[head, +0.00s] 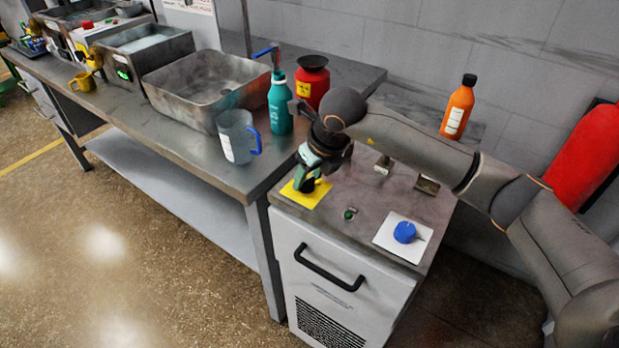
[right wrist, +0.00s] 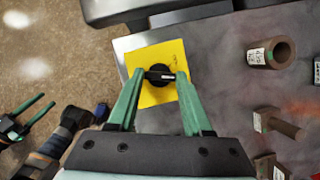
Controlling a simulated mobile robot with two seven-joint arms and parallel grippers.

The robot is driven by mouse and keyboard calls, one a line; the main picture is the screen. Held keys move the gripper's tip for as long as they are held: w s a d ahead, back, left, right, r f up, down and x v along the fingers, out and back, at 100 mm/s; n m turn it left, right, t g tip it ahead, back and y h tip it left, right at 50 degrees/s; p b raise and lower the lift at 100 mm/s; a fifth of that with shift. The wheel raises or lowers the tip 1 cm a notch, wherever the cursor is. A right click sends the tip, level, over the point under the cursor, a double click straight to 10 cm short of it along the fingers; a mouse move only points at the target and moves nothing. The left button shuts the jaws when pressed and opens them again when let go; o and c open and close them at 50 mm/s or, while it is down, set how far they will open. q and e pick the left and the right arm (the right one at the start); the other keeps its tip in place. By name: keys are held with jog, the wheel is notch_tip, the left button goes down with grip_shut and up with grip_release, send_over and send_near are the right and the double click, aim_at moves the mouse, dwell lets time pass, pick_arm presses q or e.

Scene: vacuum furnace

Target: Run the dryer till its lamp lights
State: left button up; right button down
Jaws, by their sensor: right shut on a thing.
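The dryer looks to be the grey cabinet (head: 345,285) with a black handle and a vent grille. On its top is a yellow plate (head: 299,199) with a black rotary switch, seen best in the right wrist view (right wrist: 160,76). My right gripper (head: 309,182) points down, its green fingers shut on the switch's bar. A blue knob (head: 404,232) sits on a white plate. My left gripper (right wrist: 27,115) shows at the right wrist view's left edge, fingers apart and empty.
On the bench left of the cabinet stand a clear jug (head: 237,138), a teal bottle (head: 280,104), a red container (head: 312,84) and a metal basin (head: 205,85). An orange bottle (head: 458,107) stands behind my right arm. Small metal parts (head: 383,165) lie on the cabinet top.

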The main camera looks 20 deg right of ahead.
jog(key=shift+a+m+h+b, duration=0.1)
jog(key=shift+m+h+b, duration=0.3)
jog(key=shift+m, duration=0.8)
jog(key=shift+c, duration=1.6)
grip_release()
jog(key=shift+r, duration=0.1)
jog(key=v, duration=1.2)
jog(key=shift+s, duration=0.15)
jog(key=shift+r, duration=0.15)
